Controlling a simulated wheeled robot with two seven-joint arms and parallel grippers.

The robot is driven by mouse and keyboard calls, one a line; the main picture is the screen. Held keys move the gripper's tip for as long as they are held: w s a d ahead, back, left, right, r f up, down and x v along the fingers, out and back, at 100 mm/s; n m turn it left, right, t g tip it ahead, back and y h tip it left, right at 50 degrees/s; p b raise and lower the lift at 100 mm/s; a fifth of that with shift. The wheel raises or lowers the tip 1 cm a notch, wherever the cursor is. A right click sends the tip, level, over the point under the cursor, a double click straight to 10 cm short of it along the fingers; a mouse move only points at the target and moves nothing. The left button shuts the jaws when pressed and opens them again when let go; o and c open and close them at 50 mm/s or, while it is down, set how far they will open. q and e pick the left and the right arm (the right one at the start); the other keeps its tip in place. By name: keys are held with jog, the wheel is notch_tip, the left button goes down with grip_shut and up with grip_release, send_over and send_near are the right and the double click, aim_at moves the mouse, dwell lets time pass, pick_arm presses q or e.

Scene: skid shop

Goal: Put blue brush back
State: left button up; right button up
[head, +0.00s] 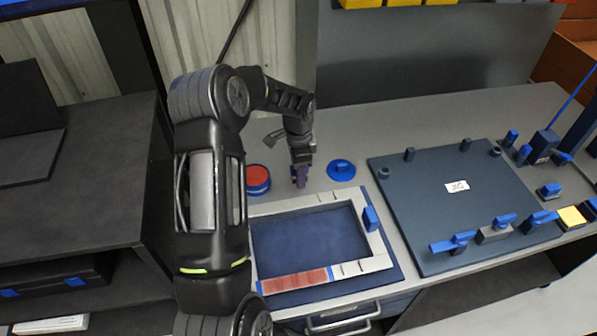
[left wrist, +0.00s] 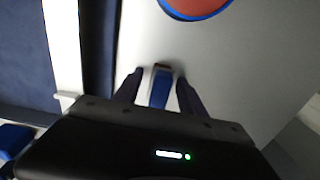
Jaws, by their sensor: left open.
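My left gripper (head: 301,178) points down over the grey bench, behind the white frame and right of a red-topped round tin. In the left wrist view my left gripper (left wrist: 160,90) is open. A narrow blue piece with pale sides and a reddish end (left wrist: 161,88) shows between its two dark fingers. It may be the blue brush, but its full shape is hidden by the gripper body. I cannot tell whether the fingers touch it. My right gripper is not in view.
The red-topped tin (head: 258,179) and a blue round piece with a knob (head: 340,171) stand either side of the gripper. The white frame (head: 290,203) lies in front. A dark jig plate (head: 420,210) with blue clamps fills the right. Bare bench lies behind.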

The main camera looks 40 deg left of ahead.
pick_arm(q)
jog(key=shift+r, duration=0.5)
notch_tip(320, 180, up, 11)
jog(key=shift+r+b, duration=0.2)
jog(key=shift+b, duration=0.65)
